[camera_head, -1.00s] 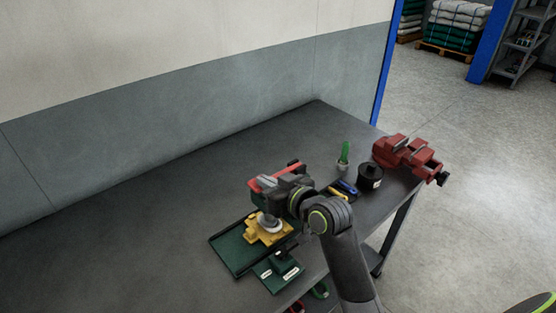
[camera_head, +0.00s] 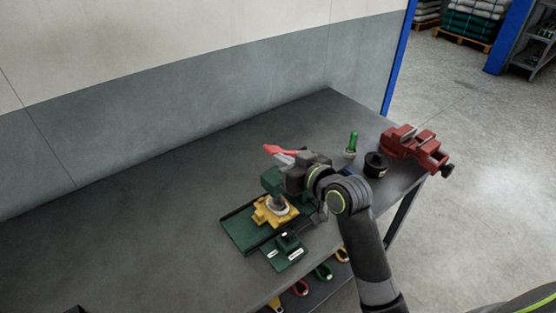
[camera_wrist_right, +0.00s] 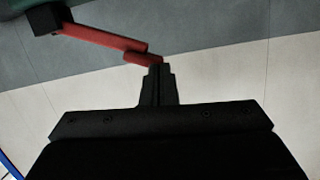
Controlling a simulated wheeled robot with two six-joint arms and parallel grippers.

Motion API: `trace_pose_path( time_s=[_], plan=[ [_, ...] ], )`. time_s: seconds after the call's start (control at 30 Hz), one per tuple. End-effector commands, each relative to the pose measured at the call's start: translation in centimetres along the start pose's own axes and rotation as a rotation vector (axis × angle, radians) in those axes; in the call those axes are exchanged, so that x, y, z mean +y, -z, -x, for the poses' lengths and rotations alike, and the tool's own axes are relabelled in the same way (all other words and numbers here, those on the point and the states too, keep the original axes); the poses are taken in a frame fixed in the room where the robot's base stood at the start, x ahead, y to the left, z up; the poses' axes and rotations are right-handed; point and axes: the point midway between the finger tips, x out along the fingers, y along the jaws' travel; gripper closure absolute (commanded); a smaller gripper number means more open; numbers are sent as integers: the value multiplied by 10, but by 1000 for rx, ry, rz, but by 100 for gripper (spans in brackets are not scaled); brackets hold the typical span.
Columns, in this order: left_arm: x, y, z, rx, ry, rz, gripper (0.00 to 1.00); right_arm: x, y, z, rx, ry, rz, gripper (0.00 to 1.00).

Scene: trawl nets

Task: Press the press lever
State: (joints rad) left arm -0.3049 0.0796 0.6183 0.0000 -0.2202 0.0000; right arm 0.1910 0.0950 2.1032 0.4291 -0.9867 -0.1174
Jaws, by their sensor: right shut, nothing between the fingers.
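The press (camera_head: 272,181) has a green body and stands on a dark green base plate (camera_head: 238,234) on the bench. Its red lever (camera_head: 279,150) sticks up at the top, pointing left. A yellow fixture (camera_head: 268,215) sits under the press ram. My right gripper (camera_head: 288,158) is shut and empty at the lever, partly hiding the press. In the right wrist view the shut fingertips (camera_wrist_right: 158,70) are right at the end of the red lever (camera_wrist_right: 105,38); whether they touch it I cannot tell. My left gripper is not in view.
A green bottle (camera_head: 352,142), a black round pot (camera_head: 376,165) and a red vise (camera_head: 416,146) stand at the bench's right end. A small green block with labels (camera_head: 284,255) lies at the front edge. The bench (camera_head: 130,245) is clear to the left.

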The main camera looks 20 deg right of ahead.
Motion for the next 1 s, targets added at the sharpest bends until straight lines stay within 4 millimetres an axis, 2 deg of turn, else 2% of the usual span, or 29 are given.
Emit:
trace_pose_path(
  time_s=[0.2,0.43,0.63,1.0],
  plan=[
    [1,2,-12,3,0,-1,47,0,-2,38,4,-2,6,100],
    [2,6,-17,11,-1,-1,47,-1,0,66,5,0,4,100],
    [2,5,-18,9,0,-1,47,-2,1,74,5,1,2,100],
    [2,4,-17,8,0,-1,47,-2,1,74,5,1,2,100]
  ],
)
